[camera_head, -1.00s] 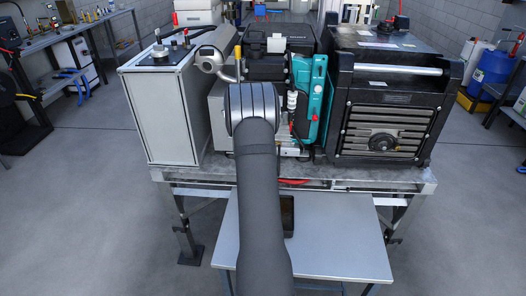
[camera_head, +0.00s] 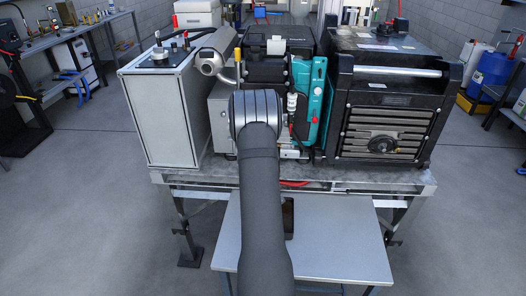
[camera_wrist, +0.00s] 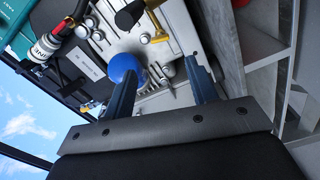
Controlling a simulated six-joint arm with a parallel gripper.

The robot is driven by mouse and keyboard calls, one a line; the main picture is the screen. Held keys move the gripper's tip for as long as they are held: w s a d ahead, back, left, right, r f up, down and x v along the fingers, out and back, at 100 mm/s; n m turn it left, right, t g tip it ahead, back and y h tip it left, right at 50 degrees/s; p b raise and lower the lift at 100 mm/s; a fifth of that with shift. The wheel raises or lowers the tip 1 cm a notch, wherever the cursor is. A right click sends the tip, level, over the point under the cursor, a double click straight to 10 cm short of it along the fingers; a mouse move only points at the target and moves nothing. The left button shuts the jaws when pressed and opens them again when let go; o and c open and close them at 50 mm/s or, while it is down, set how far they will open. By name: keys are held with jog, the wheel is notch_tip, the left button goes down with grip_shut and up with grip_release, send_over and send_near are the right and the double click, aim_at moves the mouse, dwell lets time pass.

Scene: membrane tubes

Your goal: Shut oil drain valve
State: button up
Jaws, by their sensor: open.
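In the wrist view my gripper (camera_wrist: 160,68) is open, its two dark blue fingers apart with nothing clearly held between them. A blue ball-shaped part (camera_wrist: 124,68) shows beside the left finger, partly hidden by it. Beyond the fingertips is a light metal panel with silver round fittings (camera_wrist: 168,70) and a yellow handle-like part (camera_wrist: 158,28). I cannot tell for certain which of these is the oil drain valve. In the head view my arm (camera_head: 257,150) reaches to the front of the machine, and the gripper is hidden behind it.
The teal part (camera_head: 310,105) of the machine stands right of my arm. A black slatted unit (camera_head: 390,110) stands farther right and a grey cabinet (camera_head: 165,115) left. A metal frame bench (camera_head: 400,178) carries them. A lower grey table (camera_head: 340,240) is mostly bare.

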jog(key=w, duration=1.1)
jog(key=shift+w, duration=0.1)
jog(key=c, duration=1)
